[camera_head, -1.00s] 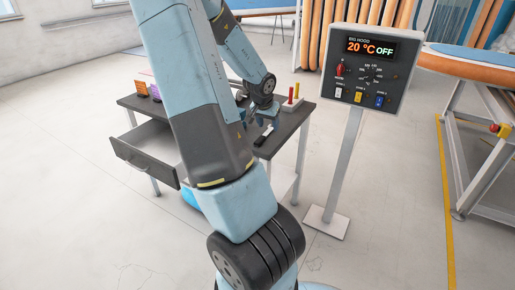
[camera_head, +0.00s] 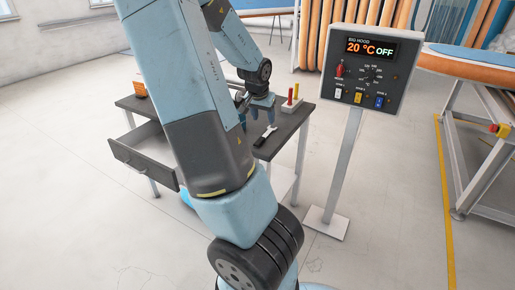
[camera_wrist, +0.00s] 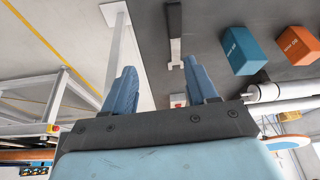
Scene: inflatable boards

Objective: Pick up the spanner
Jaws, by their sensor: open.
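A tool with a black handle and a pale metal end, which looks like the spanner (camera_head: 265,136), lies on the grey table (camera_head: 285,134) near its right edge in the head view. In the wrist view the spanner (camera_wrist: 174,24) is at the top middle, beyond the fingertips and roughly between their lines. My gripper (camera_head: 262,106) is over the table, farther back than the spanner in the head view. In the wrist view my gripper (camera_wrist: 159,66) shows two blue fingers spread apart with nothing between them.
A holder with red and yellow sticks (camera_head: 291,97) stands behind the spanner. Teal (camera_wrist: 245,50) and orange (camera_wrist: 298,46) boxes are right of it in the wrist view. A control panel (camera_head: 366,68) on a post stands right of the table. The drawer (camera_head: 143,162) is open.

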